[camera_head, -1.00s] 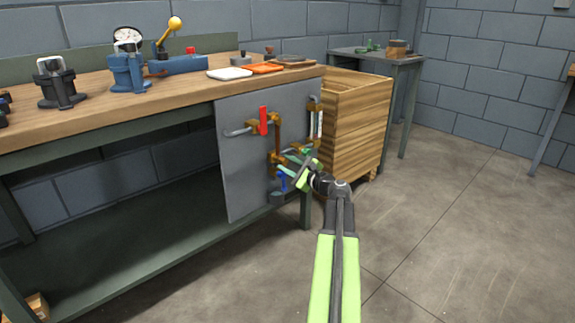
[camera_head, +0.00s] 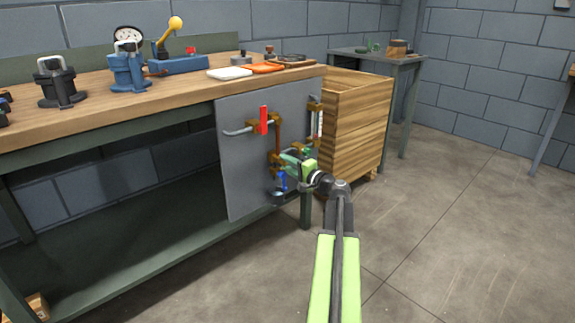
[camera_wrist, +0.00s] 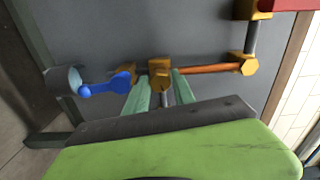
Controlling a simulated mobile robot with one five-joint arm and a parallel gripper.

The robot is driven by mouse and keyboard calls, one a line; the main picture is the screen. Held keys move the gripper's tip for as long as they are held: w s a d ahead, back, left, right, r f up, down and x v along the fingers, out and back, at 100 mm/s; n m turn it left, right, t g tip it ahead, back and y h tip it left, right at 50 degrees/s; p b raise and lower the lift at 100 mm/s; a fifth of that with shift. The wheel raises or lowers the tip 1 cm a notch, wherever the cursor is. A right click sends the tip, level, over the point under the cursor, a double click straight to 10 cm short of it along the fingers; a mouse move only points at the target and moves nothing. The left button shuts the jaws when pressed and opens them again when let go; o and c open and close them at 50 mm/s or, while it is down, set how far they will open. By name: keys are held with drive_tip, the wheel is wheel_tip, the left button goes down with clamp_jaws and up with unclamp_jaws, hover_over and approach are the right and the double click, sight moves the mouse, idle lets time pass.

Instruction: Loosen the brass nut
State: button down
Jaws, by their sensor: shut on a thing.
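A grey panel (camera_head: 240,160) under the bench's right end carries copper pipe and brass fittings. The brass nut (camera_wrist: 160,75) is at the middle of the wrist view, at one end of a short copper pipe (camera_wrist: 208,69). My gripper (camera_wrist: 157,84) has one pale green finger on each side of it and is shut on it. In the head view my gripper (camera_head: 287,158) reaches the lower fittings and hides most of the nut. A blue-handled valve (camera_wrist: 108,84) is close beside the left finger.
A red handle (camera_head: 264,120) is higher on the panel. A wooden crate (camera_head: 350,135) stands close to the right of my gripper. Open floor (camera_head: 450,220) lies to the right.

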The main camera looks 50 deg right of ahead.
drive_tip(key=n, duration=1.3)
drive_tip(key=shift+f, duration=0.1)
idle(0.3)
drive_tip(key=c, duration=1.1)
unclamp_jaws()
drive_tip(key=shift+o, duration=0.2)
drive_tip(key=shift+s, duration=0.1)
drive_tip(key=s+a, duration=0.1)
drive_tip(key=s, duration=1.6)
drive_tip(key=shift+a, duration=0.1)
